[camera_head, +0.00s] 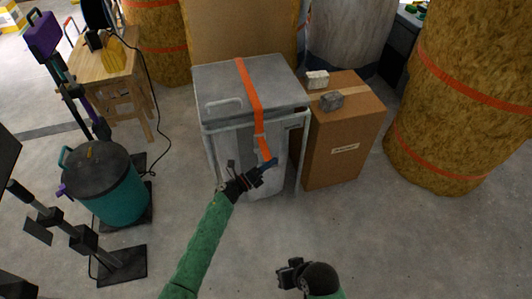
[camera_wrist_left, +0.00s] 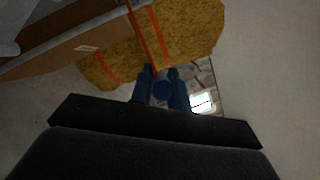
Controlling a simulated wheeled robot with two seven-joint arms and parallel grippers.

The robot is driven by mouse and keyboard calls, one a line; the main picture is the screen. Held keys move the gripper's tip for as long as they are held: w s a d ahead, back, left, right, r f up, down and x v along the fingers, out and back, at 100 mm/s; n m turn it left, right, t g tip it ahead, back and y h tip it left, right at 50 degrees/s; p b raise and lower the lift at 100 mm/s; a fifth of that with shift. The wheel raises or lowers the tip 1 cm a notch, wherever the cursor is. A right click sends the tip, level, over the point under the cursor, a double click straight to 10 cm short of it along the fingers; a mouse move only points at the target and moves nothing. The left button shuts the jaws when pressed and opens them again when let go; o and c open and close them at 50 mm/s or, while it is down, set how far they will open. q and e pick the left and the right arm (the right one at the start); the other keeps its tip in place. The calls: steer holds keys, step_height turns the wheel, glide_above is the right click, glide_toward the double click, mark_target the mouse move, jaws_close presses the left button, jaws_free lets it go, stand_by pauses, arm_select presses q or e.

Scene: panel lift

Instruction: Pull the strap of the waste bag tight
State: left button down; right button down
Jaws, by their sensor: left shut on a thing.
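The waste bag (camera_head: 230,82) is a grey, box-shaped thing with a flat top and a pale handle, standing upright on the floor. An orange strap (camera_head: 249,88) runs over its top and down the front through a buckle. My left gripper (camera_head: 266,166) is at the strap's lower end, in front of the bag, and is shut on it. The wrist view shows its blue fingers (camera_wrist_left: 161,90) close together; the strap end between them is hard to make out. My right gripper (camera_head: 290,274) is low in the head view, apart from the bag; its fingers are unclear.
A cardboard box (camera_head: 345,135) with two small grey blocks stands right beside the bag. Yellow insulation rolls (camera_head: 455,100) stand behind and right. A teal bin (camera_head: 110,190) and a wooden stool (camera_head: 110,68) are at left. The floor in front is clear.

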arm_select(q)
steer(key=shift+s+d+f, duration=0.15)
steer(key=shift+s+d, duration=0.05)
steer(key=shift+s, duration=0.55)
steer(key=c, duration=1.5)
jaws_free()
steer(key=shift+o, duration=0.8)
arm_select(e)
steer(key=shift+s, duration=0.1)
arm_select(q)
steer(key=shift+a, duration=0.1)
